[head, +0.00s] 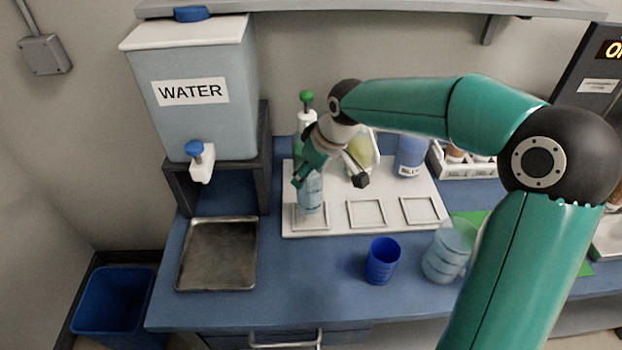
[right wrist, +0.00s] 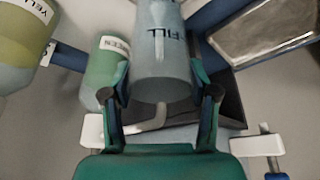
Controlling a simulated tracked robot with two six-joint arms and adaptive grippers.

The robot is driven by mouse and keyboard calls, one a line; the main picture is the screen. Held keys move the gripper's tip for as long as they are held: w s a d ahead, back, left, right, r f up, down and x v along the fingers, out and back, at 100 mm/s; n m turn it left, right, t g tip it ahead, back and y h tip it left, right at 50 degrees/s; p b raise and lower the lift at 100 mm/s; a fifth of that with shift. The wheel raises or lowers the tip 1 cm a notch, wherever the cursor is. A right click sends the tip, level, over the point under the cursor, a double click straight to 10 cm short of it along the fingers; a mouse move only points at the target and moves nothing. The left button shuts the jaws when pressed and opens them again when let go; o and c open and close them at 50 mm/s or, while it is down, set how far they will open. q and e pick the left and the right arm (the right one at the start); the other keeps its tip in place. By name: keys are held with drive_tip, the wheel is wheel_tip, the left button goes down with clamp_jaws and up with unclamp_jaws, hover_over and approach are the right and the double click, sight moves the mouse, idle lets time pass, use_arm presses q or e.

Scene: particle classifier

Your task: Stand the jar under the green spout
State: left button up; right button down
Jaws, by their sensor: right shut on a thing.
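My right gripper (head: 309,176) is shut on a clear, pale-blue jar (head: 312,197). In the right wrist view the jar (right wrist: 162,60) carries a FILL mark and sits between the two fingers (right wrist: 160,80). The jar is upright over the left square outline of the white board (head: 288,228); I cannot tell if its base touches. The green spout's bottle, with a green knob (head: 307,97), stands just behind the jar, partly hidden by my gripper. Its GREEN label shows in the right wrist view (right wrist: 106,65). My left gripper is not in view.
A yellow bottle (head: 361,150) and a blue bottle (head: 410,156) stand along the board's back. A blue cup (head: 382,262) and stacked clear cups (head: 445,258) stand in front. The WATER tank (head: 190,125) and a metal tray (head: 217,255) are left.

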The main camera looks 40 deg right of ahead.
drive_tip(key=shift+f, duration=1.65)
drive_tip(key=shift+c, duration=1.5)
unclamp_jaws()
drive_tip(key=shift+s+f, duration=0.1)
drive_tip(key=v, duration=1.2)
